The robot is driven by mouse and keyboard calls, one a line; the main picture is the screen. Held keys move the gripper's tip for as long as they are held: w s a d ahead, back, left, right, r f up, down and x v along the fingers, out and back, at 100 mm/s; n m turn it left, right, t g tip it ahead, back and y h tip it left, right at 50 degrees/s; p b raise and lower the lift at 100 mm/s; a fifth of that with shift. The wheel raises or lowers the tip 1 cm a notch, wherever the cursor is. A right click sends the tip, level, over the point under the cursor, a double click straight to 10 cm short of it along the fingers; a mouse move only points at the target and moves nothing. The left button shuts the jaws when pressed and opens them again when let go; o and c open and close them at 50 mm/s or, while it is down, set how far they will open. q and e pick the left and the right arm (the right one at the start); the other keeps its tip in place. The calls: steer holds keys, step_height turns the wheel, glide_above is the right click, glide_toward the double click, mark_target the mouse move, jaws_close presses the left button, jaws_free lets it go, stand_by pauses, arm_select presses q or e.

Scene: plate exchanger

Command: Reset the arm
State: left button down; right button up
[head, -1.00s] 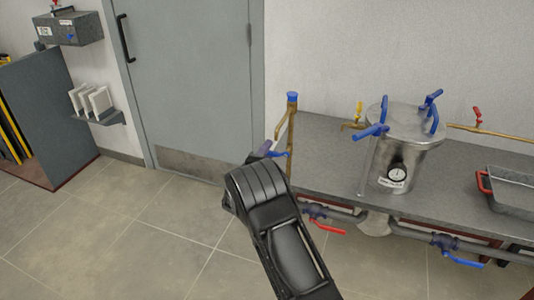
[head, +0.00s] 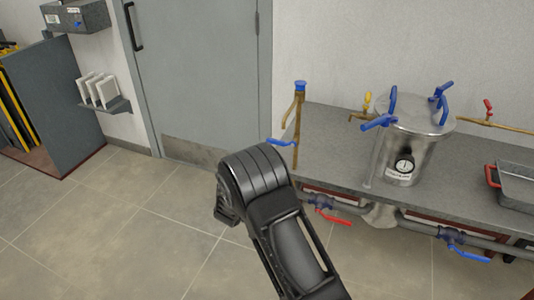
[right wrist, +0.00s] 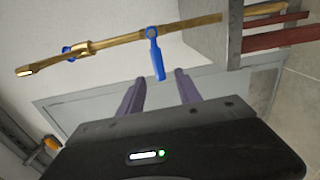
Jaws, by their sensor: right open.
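My right arm reaches into the head view from the bottom, and its gripper is hidden there behind the arm's own links. In the right wrist view my right gripper (right wrist: 160,90) shows two purple fingers apart with nothing between them. A blue valve handle (right wrist: 157,58) on a brass pipe (right wrist: 190,25) lies just beyond the fingertips, and the fingers look clear of it. In the head view the brass pipe (head: 298,125) stands at the left end of the bench with its blue handle (head: 283,142). My left gripper is not in view.
A steel vessel (head: 412,145) with blue clamps and a gauge stands on the grey bench (head: 335,145). Red (head: 333,218) and blue (head: 466,250) valve handles stick out below the bench front. A metal tray (head: 518,190) sits at right. The floor at left is free.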

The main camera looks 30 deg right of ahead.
stand_by(0.4)
steer(key=s+a+f+m+g+y, duration=0.1)
steer(key=s+a+f+m+y, duration=0.2)
steer(key=a+f, duration=0.4)
steer(key=s+a+f+m+y, duration=0.1)
steer(key=s+a+f+y, duration=0.1)
steer(key=a+f+y, duration=0.5)
steer(key=s+a+f+m+g+y, duration=0.1)
steer(key=s+a+f+m+y, duration=0.15)
steer(key=a+f, duration=0.45)
steer(key=s+a+f+g+y, duration=0.2)
steer(key=s+a, duration=0.3)
steer(key=s, duration=0.4)
steer(key=s+a+f+m+g+y, duration=0.1)
steer(key=s+a, duration=0.4)
steer(key=s, duration=0.5)
steer(key=s+a+f+m+g+y, duration=0.1)
steer(key=s+a+f+g+y, duration=0.2)
steer(key=s, duration=0.7)
step_height(320, 180, down, 2)
steer(key=a+g, duration=0.1)
steer(key=a, duration=0.1)
steer(key=shift+a+g, duration=0.4)
steer(key=shift+f+m+y, duration=0.1)
steer(key=shift+m+y, duration=0.15)
